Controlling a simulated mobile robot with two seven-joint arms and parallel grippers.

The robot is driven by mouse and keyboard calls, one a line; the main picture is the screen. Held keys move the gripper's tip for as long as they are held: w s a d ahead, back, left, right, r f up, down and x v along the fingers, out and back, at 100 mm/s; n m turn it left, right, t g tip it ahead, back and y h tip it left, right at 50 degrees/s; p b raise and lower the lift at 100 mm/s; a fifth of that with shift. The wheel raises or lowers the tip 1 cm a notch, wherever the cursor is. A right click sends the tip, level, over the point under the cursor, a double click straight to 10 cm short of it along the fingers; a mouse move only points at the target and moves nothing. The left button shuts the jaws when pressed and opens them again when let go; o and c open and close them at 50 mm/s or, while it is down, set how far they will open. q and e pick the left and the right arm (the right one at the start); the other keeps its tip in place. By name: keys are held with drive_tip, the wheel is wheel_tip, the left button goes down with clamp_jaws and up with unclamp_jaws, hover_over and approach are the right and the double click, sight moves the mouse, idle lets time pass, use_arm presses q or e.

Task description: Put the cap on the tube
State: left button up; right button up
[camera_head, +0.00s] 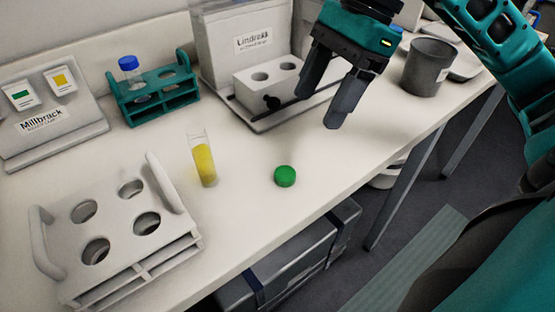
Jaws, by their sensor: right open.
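A green cap (285,176) lies on the white bench near its front edge. A clear tube (204,163) with yellow liquid and an open top stands upright on the bench, left of the cap. My right gripper (325,109) is above the bench, up and to the right of the cap. Its two dark fingers are apart, with nothing between them. It touches neither the cap nor the tube. My left gripper is not in view.
A white rack (117,249) with empty holes stands at front left. A teal rack (158,97) holds a blue-capped tube (131,69). A Lindrakk device (262,84) stands behind, a grey cup (428,67) at right. The bench around the cap is clear.

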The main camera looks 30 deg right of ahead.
drive_tip(key=shift+d+r, duration=0.1)
drive_tip(key=shift+d, duration=0.3)
drive_tip(key=b, duration=0.1)
approach(284, 173)
drive_tip(key=shift+x, duration=0.9)
drive_tip(key=shift+f, duration=0.55)
drive_tip(key=shift+x, duration=2.65)
drive_tip(key=shift+a+r, duration=0.15)
drive_tip(key=shift+a, duration=0.05)
